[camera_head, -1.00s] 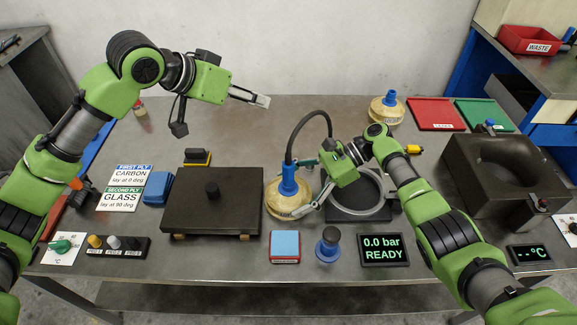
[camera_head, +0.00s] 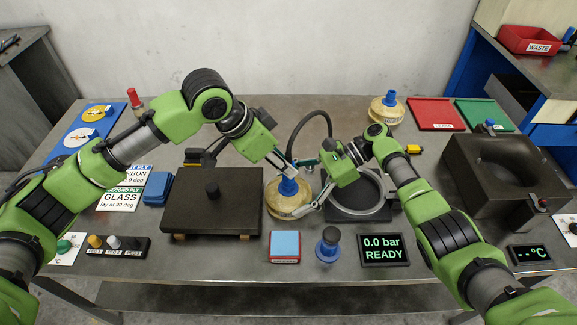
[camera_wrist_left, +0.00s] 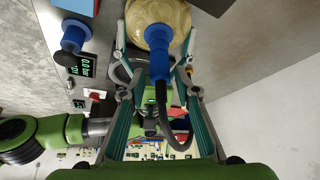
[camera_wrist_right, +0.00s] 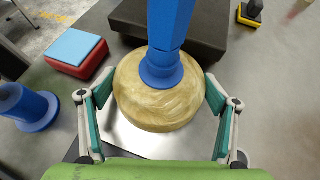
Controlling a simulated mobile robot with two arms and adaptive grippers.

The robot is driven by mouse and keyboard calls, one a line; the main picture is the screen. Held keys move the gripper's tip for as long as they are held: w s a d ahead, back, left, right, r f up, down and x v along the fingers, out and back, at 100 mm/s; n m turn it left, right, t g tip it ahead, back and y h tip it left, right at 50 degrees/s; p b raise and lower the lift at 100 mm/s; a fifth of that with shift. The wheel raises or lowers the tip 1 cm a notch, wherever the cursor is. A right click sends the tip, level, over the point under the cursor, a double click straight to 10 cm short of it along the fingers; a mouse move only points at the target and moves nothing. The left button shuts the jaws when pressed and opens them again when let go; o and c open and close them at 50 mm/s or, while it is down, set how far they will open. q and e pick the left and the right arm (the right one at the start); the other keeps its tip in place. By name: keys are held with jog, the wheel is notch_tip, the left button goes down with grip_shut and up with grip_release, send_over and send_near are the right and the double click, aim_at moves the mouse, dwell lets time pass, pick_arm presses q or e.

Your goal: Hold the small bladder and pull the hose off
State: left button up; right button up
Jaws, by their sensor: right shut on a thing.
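A round tan bladder (camera_head: 283,206) with a blue hose fitting (camera_head: 289,187) on top stands upright mid-table. A black hose (camera_head: 306,118) arches from the fitting toward the back right and comes down behind my right gripper. My right gripper (camera_wrist_right: 160,92) is shut on the bladder, one finger on each side of its body. My left gripper (camera_head: 287,168) is at the fitting from above. In the left wrist view its open fingers stand on either side of the blue fitting (camera_wrist_left: 159,55), with gaps showing. The hose is on the fitting.
A dark plate with a knob (camera_head: 212,210) lies left of the bladder, a ring on a black base (camera_head: 357,212) right of it. A red-and-blue block (camera_head: 285,246) and a blue knobbed piece (camera_head: 328,246) are in front. Another bladder (camera_head: 386,112) stands behind.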

aim_at(287, 152)
pick_arm(q)
jog(key=shift+x, duration=1.25)
jog(key=shift+r, duration=0.1)
grip_shut()
jog(key=shift+r, duration=0.4)
jog(key=shift+r, duration=2.45)
pick_arm(e)
jog(key=shift+f, duration=0.1)
jog(key=o, duration=0.9)
